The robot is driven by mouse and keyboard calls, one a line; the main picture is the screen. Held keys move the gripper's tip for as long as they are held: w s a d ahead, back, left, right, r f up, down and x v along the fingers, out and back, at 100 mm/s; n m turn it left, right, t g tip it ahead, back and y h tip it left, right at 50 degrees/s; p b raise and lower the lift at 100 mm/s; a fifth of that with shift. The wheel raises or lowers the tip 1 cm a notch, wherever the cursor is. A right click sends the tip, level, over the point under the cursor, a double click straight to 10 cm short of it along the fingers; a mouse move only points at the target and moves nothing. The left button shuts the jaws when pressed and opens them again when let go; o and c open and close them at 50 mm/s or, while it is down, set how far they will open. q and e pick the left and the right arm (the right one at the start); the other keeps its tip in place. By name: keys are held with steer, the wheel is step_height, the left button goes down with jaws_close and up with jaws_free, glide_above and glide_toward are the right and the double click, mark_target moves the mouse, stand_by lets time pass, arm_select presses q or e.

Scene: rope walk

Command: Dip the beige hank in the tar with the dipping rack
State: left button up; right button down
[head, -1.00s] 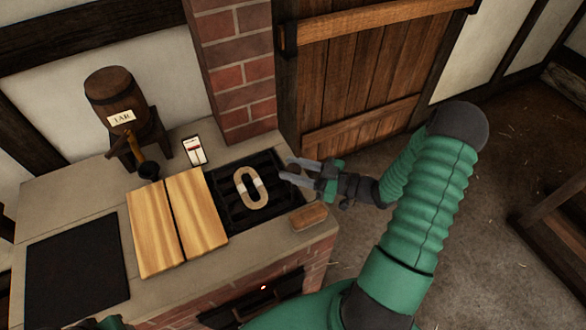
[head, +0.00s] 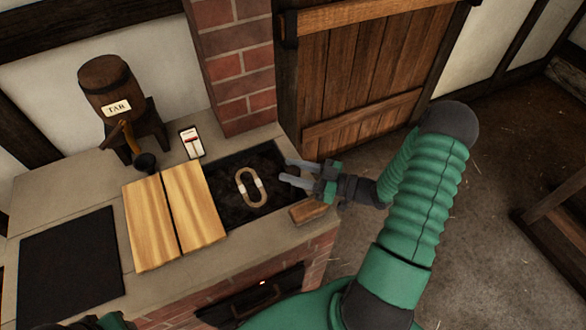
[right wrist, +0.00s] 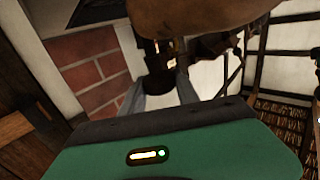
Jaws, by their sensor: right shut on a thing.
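The beige hank (head: 251,187), an oval loop with two pale bands, lies in the dark tar trough (head: 215,160), looking brown. The dipping rack's dark grate is hidden; its wooden handle (head: 309,209) shows at the trough's front right corner. My right gripper (head: 284,172) is above the trough's right edge, just above and behind this handle, right of the hank. It is shut on the dipping rack, though its fingers hide the contact. In the right wrist view a large blurred wooden piece (right wrist: 190,12) fills the top. My left gripper is out of view.
Two pale boards (head: 175,215) lie left of the trough. A small white gauge (head: 191,142) stands behind them. A brick chimney (head: 237,85) rises behind the trough.

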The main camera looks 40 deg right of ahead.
steer(key=c, duration=0.9)
jaws_free()
steer(key=shift+r, duration=0.1)
steer(key=shift+d, duration=0.1)
steer(key=b+v, duration=0.1)
steer(key=v, duration=1.6)
